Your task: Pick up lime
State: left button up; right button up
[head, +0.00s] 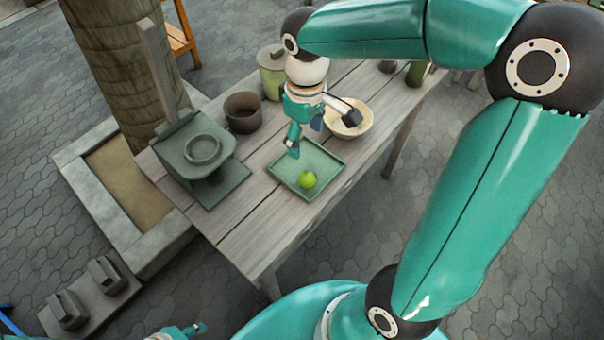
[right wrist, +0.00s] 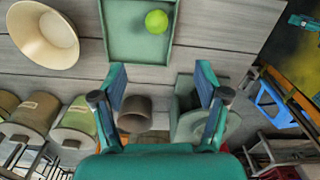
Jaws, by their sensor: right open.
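A bright green lime (head: 307,179) lies in a shallow green square tray (head: 327,189) on the wooden table, near the tray's front corner. The right wrist view shows the lime (right wrist: 157,21) at the top, in the tray (right wrist: 122,42). My right gripper (head: 321,134) is above the far side of the tray, its fingers spread apart and empty. In the right wrist view both fingers (right wrist: 161,78) are wide apart, with the lime beyond their tips. Part of my left gripper (head: 196,329) shows at the bottom edge of the head view; its jaw is unclear.
A cream bowl (head: 361,128) stands close behind the tray, partly behind my right gripper. A green press-like device (head: 215,178) and a dark brown pot (head: 242,112) stand to the left. A lidded green pot (head: 270,62) is farther back. The table's front is bare.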

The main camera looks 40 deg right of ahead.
send_over(307, 174)
jog(key=f, duration=0.9)
jog(key=shift+s+a+f+b, duration=0.15)
jog(key=shift+s+f+b, duration=0.1)
jog(key=shift+f+b, duration=0.15)
jog(key=shift+w+f, duration=0.2)
jog(key=shift+f, duration=2.9)
jog(key=c, duration=1.2)
jog(key=shift+c, duration=0.2)
jog(key=shift+r, duration=0.15)
